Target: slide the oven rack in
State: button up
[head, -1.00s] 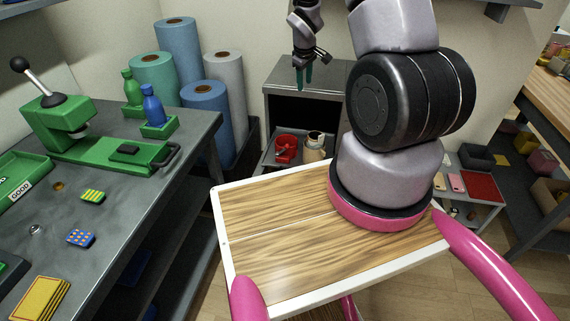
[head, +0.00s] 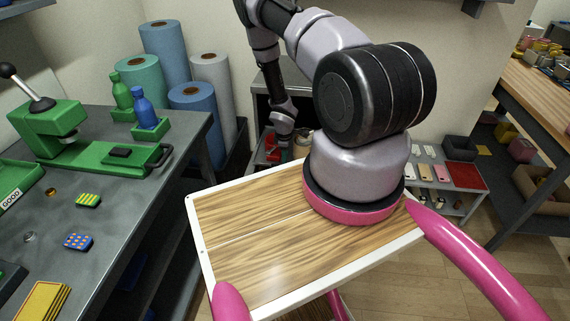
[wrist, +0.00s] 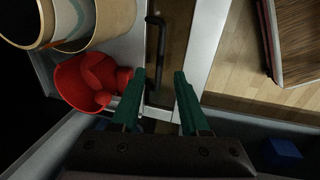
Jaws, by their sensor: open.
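The oven is the grey box (head: 268,82) at the back, with its front half hidden by my arm. Its rack is pulled out in the wrist view, with a pale front edge (wrist: 205,45) and a dark bar handle (wrist: 155,45). A red mug (wrist: 85,85) and a beige mug (wrist: 105,22) sit on the rack, left of the handle. The red mug also shows in the head view (head: 270,147). My gripper (wrist: 160,77) is open with green fingers. The handle's near end lies about between the fingertips; I cannot tell whether they touch it.
A grey bench (head: 110,210) with a green press (head: 50,135) stands at the left. Several paper rolls (head: 195,110) stand left of the oven. A low shelf (head: 455,200) with a red mat is at the right. A small blue block (wrist: 283,148) shows at the wrist view's lower right.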

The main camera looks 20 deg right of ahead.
jog(key=f, duration=0.5)
jog(key=shift+w+d+f, duration=0.1)
jog(key=shift+w+d, duration=0.2)
jog(key=shift+w, duration=0.1)
grip_shut()
dwell(1.0)
